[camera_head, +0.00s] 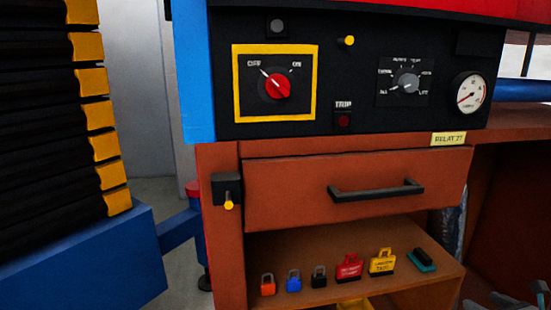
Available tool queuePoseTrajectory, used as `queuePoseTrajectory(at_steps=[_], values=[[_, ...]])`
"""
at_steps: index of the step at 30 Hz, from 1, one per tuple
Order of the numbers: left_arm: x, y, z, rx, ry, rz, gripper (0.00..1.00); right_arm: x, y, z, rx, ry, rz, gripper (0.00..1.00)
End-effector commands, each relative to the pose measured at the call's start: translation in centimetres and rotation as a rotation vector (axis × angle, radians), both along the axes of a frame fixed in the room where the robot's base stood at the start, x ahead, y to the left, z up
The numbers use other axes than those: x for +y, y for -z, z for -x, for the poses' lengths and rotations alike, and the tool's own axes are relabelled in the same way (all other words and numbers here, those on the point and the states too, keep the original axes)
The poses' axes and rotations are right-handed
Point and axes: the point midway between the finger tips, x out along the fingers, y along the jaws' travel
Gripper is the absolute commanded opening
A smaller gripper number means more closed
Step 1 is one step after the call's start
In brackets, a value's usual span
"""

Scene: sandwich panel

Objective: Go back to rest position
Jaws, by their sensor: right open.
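My right gripper (518,298) shows only in part, as dark grey pieces at the bottom right corner of the head view. It is open, and I see nothing held between its fingers. It is low and to the right of the brown cabinet's open shelf (330,293), apart from the things on that shelf. My left gripper is not in view.
A black panel carries a red rotary switch (277,87), a grey selector (407,81) and a gauge (468,93). A blue base with black stacks (90,265) stands left.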

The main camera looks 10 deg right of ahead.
Motion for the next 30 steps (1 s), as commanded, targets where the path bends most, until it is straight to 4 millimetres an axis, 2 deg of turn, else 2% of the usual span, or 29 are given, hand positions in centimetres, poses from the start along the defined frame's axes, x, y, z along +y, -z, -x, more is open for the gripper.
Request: queuePoseTrajectory(at_steps=[5,10,14,17,19,23,24,26,27,29,30], values=[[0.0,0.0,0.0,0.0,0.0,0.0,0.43,3.8,0.0,-3.0,-0.013,-0.077,-0.017,0.83],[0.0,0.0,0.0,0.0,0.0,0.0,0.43,8.4,1.3,-5.2,-0.001,-0.159,-0.056,0.83],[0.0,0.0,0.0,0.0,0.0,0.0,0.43,13.0,3.3,-6.0,0.037,-0.248,-0.087,0.83],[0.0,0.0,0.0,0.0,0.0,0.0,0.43,17.3,5.5,-6.0,0.089,-0.335,-0.104,0.83],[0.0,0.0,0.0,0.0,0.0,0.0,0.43,21.1,7.7,-5.5,0.144,-0.415,-0.105,0.83],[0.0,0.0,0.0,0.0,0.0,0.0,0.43,29.4,12.9,-2.4,0.287,-0.631,-0.047,0.83],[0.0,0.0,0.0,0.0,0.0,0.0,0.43,31.9,14.6,-0.8,0.334,-0.714,-0.009,0.83],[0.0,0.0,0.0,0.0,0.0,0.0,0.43,35.4,17.2,2.1,0.398,-0.849,0.062,0.83],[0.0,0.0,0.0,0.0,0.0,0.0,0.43,37.4,18.7,4.3,0.436,-0.948,0.121,0.83],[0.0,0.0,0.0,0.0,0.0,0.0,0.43,40.2,21.0,8.0,0.478,-1.113,0.226,0.83],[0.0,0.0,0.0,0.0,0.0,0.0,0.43,41.6,22.3,10.6,0.496,-1.23,0.306,0.83]])
